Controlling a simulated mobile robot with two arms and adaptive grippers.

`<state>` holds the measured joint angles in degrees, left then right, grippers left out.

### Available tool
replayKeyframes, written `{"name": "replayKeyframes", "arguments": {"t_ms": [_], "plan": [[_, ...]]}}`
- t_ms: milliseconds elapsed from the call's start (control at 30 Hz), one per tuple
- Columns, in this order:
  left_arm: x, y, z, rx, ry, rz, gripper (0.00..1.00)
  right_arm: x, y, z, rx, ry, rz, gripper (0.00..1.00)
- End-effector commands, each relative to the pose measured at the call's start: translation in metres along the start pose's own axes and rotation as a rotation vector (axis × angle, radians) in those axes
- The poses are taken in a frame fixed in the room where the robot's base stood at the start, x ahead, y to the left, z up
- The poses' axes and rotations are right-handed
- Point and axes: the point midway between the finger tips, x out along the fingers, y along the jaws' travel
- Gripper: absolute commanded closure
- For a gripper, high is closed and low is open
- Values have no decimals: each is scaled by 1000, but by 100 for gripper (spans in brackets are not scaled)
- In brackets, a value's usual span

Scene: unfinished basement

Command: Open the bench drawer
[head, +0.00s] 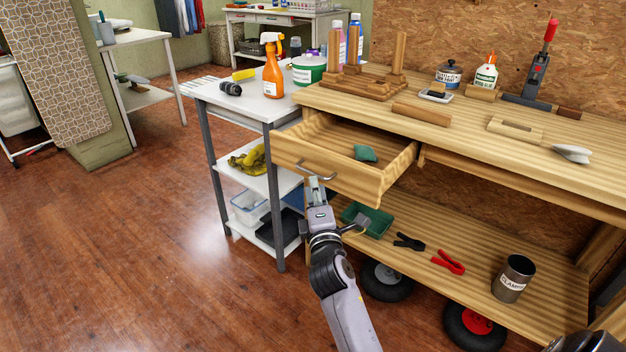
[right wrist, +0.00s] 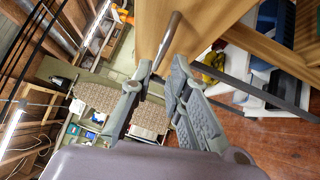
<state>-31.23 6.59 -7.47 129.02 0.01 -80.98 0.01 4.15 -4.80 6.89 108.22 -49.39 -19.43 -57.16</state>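The bench drawer (head: 326,165) is a light wooden box that stands pulled out from under the left end of the workbench top. A green cloth-like item (head: 365,153) lies inside it. Its curved metal handle (head: 316,174) is on the front panel. My right gripper (head: 316,184) is at this handle. In the right wrist view the handle bar (right wrist: 171,35) runs between the tips of my right gripper (right wrist: 163,66). The fingers are apart, with a small gap visible beside the bar.
A white cart (head: 240,98) with an orange spray bottle (head: 272,72) stands against the bench's left side. The bench's lower shelf (head: 420,245) holds a green tray (head: 368,219), clamps and a can (head: 513,279). The wooden floor (head: 130,240) in front is clear.

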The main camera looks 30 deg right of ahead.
Motion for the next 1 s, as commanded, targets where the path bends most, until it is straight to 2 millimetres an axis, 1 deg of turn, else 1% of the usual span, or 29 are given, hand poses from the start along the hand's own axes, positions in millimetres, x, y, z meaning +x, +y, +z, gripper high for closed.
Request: {"name": "replayKeyframes", "arguments": {"t_ms": [33,100,233,733,800,867,967,1000], "plan": [[0,0,0,0,0,0,62,-9,0,0,1,0,-1,84],[0,0,0,0,0,-1,62,-18,0,0,0,0,-1,84],[0,0,0,0,0,-1,62,-28,0,0,0,0,0,84],[0,0,0,-1,-1,-1,62,-29,0,0,0,0,0,84],[0,0,0,0,0,0,62,-30,-2,0,9,0,-7,84],[0,0,0,0,0,0,62,-35,-11,2,45,-3,-38,84],[0,0,0,0,0,0,62,-54,-44,6,191,-17,-161,84],[0,0,0,0,-1,0,62,-67,-64,6,277,-28,-238,84]]}}
